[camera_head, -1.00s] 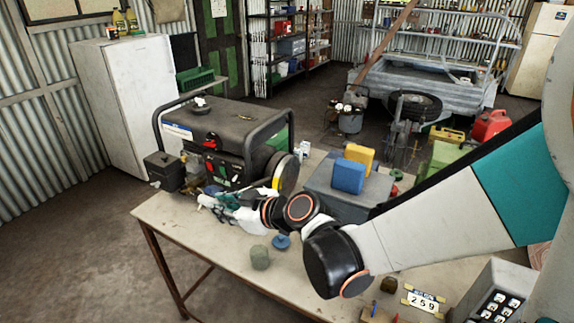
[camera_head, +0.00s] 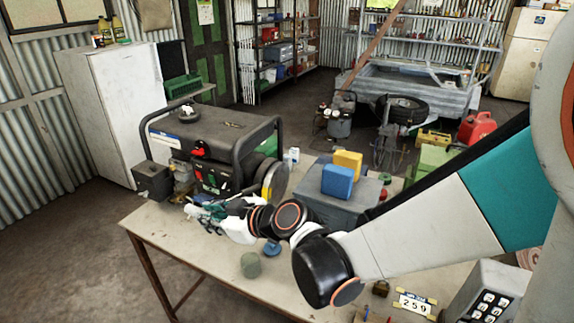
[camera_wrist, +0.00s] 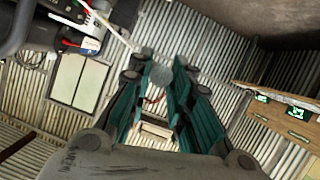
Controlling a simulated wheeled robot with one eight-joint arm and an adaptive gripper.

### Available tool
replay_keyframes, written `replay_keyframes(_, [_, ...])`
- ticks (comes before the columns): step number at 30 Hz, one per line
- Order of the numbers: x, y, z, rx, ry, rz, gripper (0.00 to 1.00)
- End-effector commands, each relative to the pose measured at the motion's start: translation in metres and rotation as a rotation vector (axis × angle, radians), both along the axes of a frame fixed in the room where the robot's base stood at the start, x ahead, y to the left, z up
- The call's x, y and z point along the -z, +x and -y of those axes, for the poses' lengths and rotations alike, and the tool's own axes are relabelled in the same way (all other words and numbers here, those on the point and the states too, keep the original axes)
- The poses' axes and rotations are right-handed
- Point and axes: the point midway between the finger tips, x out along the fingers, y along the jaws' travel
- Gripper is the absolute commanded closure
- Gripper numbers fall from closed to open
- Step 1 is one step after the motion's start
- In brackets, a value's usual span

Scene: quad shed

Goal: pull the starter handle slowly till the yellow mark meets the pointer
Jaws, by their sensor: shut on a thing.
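The generator (camera_head: 210,150) stands on the bench, with a round disc (camera_head: 279,182) at its right end. A yellow strip (camera_head: 267,188) shows on the disc's left side. I cannot make out the pointer. My gripper (camera_head: 196,211) is low in front of the generator, its teal fingers closed in. In the wrist view, a small grey rounded piece, seemingly the starter handle (camera_wrist: 161,76), sits between the fingertips of my gripper (camera_wrist: 161,68). A pale cord (camera_wrist: 117,32) runs from the upper left toward the fingertips. In the head view the fingers hide the handle.
On the bench (camera_head: 210,262), a grey-green lump (camera_head: 250,265) and a blue knob-like piece (camera_head: 271,248) lie close below my arm. A grey box (camera_head: 318,207) bearing blue and yellow blocks stands right of the generator. The bench's front left is clear.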

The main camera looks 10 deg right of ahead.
Motion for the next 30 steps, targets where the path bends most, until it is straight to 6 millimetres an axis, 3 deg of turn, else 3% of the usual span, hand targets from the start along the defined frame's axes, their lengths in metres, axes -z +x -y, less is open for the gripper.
replay_keyframes(30, [0.027,0.054,0.043,-0.001,-0.002,-0.001,1.00])
